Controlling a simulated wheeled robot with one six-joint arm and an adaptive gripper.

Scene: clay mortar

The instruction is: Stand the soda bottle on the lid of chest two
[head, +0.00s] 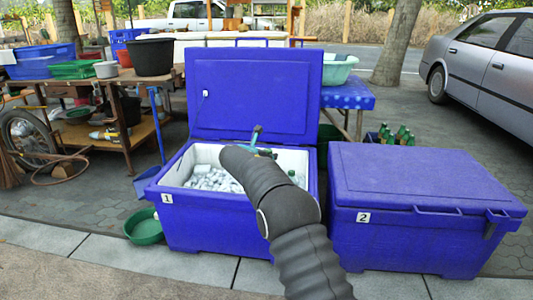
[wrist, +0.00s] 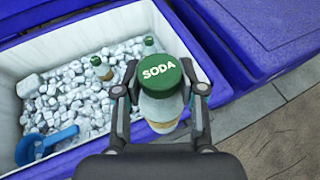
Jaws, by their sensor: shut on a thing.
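My gripper (wrist: 160,82) is shut on a soda bottle (wrist: 159,106) with a green cap marked SODA, held between the two fingers in the wrist view. The bottle shows above the near rim of chest one, cap toward the camera; its lower part is partly hidden. In the head view my arm hides most of the gripper and bottle. Chest two (head: 425,182), blue and labelled 2, stands right of chest one with its lid shut and bare on top. Its lid also shows at the upper right of the wrist view (wrist: 262,32).
Chest one (head: 215,222) is open, its lid (head: 254,95) raised behind it. It holds ice, other bottles (wrist: 104,69) and a blue scoop (wrist: 45,145). A green basin (head: 144,228) sits on the ground at left. Green bottles (head: 396,135) stand behind chest two.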

